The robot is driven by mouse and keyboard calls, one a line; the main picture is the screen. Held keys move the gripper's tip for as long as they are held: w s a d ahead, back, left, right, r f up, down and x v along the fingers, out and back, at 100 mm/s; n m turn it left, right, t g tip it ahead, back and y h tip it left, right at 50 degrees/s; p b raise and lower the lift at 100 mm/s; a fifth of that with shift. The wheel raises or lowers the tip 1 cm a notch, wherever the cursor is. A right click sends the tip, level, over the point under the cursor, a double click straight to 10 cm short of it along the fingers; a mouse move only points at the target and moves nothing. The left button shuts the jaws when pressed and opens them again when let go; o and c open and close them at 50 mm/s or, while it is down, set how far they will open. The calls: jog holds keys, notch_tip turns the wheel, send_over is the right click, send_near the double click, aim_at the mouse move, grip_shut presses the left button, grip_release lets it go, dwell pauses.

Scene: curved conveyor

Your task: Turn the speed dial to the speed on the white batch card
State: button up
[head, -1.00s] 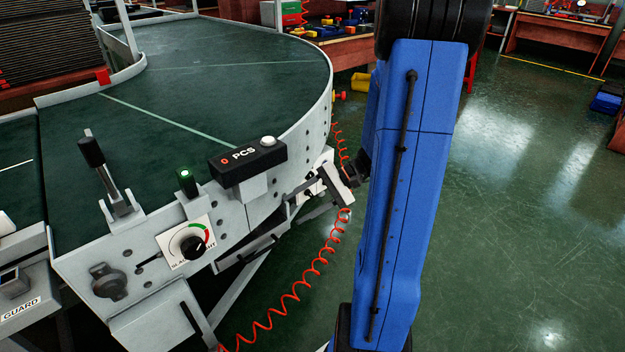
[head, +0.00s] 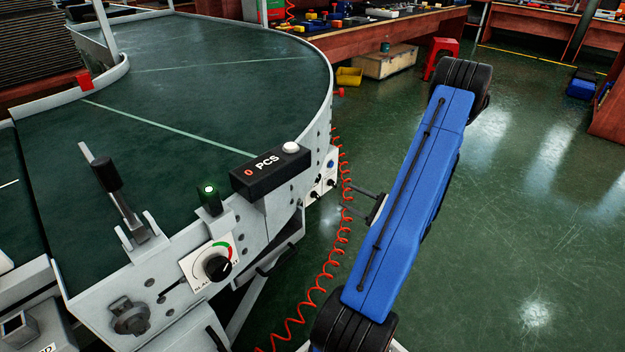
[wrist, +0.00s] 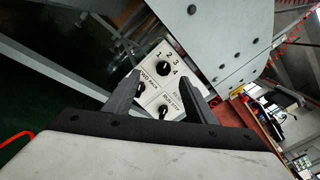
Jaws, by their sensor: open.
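The speed dial (wrist: 163,69) is a black knob on a white panel, ringed by the numbers 1 to 4, in the wrist view. Its pointer is too small to read. In the head view the panel (head: 311,190) is on the conveyor's side, with small knobs. My gripper (wrist: 161,78) is open and empty, its fingers pointing toward the panel with the dial between their tips in the picture. In the head view my gripper (head: 348,199) is right of the panel, apart from it. I see no white batch card.
A coiled red hose (head: 322,285) hangs between the conveyor and my arm. A counter box (head: 270,172) reads 0 PCS. A separate tension knob (head: 217,267) with a red and green scale is at the front.

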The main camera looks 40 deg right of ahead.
jog(key=d+f+m+h, duration=0.1)
jog(key=d+f, duration=0.1)
send_near(318, 179)
jog(key=shift+h, duration=0.3)
jog(key=w, duration=0.8)
jog(key=shift+w+a+f, duration=0.15)
jog(key=shift+w+a, duration=0.15)
jog(key=c, duration=1)
